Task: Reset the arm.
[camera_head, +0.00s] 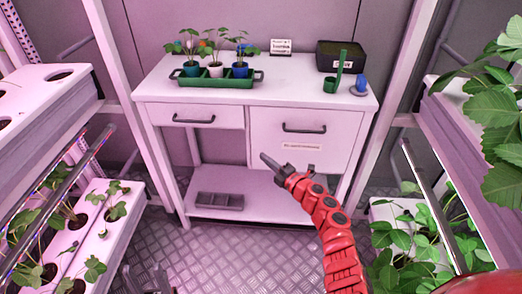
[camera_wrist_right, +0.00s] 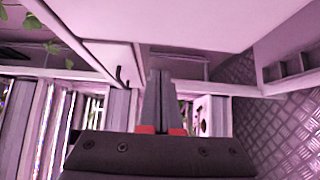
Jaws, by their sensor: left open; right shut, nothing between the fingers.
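My right arm is red and reaches in from the lower right in the head view. Its dark gripper (camera_head: 267,159) points up and left, in front of the white cabinet's larger right drawer front. In the right wrist view the two grey fingers (camera_wrist_right: 158,73) are together with nothing between them. My left gripper (camera_head: 137,273) shows only in part at the bottom edge of the head view, over the metal floor. It is open, and I see nothing in it.
A white cabinet (camera_head: 160,88) bears a green tray (camera_head: 212,82) with several potted plants, a black box (camera_head: 341,56), a green holder (camera_head: 331,86) and a blue item (camera_head: 361,84). A grey tray (camera_head: 220,201) lies on its lower shelf. Plant racks stand on both sides.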

